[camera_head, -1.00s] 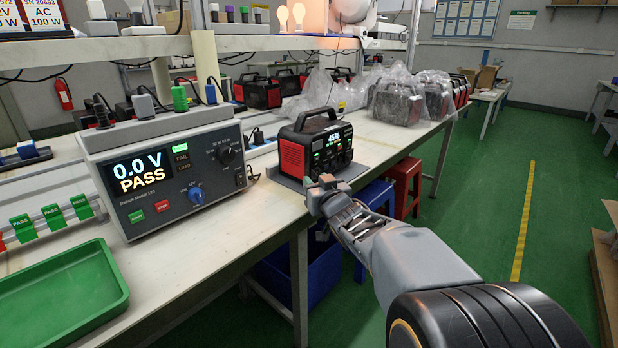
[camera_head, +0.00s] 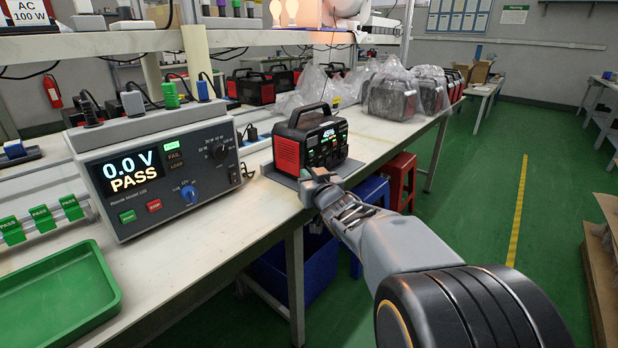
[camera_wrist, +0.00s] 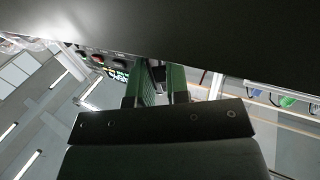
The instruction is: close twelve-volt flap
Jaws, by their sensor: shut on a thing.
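The power station (camera_head: 309,141) is a black box with red ends, a top handle and a lit display. It stands on a grey mat (camera_head: 279,178) at the bench edge. My gripper (camera_head: 314,181) is low at its front, near the corner facing me. In the wrist view the two green-lined fingers (camera_wrist: 162,78) reach up to the station's underside and front, close together on a small dark piece, which seems to be the twelve-volt flap. The wrist and fingers hide most of the flap, so its angle cannot be told.
A grey tester (camera_head: 160,170) reading 0.0 V PASS stands left of the station. A green tray (camera_head: 62,300) is at front left. Bagged units (camera_head: 392,97) stand farther along the bench. Blue (camera_head: 368,200) and red (camera_head: 399,180) bins are below.

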